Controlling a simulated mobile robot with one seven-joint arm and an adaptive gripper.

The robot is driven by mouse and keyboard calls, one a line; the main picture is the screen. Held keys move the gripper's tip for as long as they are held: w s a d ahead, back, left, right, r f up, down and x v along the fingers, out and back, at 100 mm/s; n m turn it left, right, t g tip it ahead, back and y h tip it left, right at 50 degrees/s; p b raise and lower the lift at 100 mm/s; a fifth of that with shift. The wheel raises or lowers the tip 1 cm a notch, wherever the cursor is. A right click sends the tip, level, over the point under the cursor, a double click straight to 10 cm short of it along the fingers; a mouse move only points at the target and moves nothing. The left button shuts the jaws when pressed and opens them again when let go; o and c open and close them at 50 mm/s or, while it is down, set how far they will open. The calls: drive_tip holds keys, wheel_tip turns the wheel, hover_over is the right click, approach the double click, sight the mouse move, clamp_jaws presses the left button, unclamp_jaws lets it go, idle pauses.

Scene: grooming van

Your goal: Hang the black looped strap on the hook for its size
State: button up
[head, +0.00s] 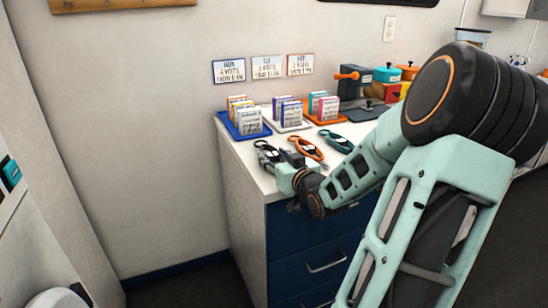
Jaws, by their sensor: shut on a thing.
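The black looped strap (265,149) is at the front left corner of the white counter top, small and partly hidden by my gripper. My gripper (286,164) reaches in from the right, low over the counter's front edge, and is shut on the strap. The fingertips are small and partly hidden, so the exact grip point is unclear. An orange looped item (305,147) and a teal looped item (337,142) lie in a row to the right of the strap. No hook can be made out clearly.
Blue (240,132), white (286,127) and orange (325,121) trays with upright packets stand behind the strap. Three signs (268,68) hang above them. A wooden board (120,4) is cut off at the top left. The wall between is bare. Blue drawers (310,245) are below.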

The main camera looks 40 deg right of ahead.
drive_tip(key=shift+f, duration=0.2)
drive_tip(key=o, duration=1.2)
drive_tip(key=shift+s+r, duration=0.15)
drive_tip(key=shift+s, duration=0.15)
drive_tip(key=p+v, duration=0.1)
drive_tip(key=v, duration=0.2)
drive_tip(key=p+v, duration=0.1)
drive_tip(key=v, duration=0.2)
drive_tip(key=p+v, duration=0.1)
drive_tip(key=v, duration=0.3)
drive_tip(key=shift+s+d, duration=0.2)
drive_tip(key=shift+d, duration=0.1)
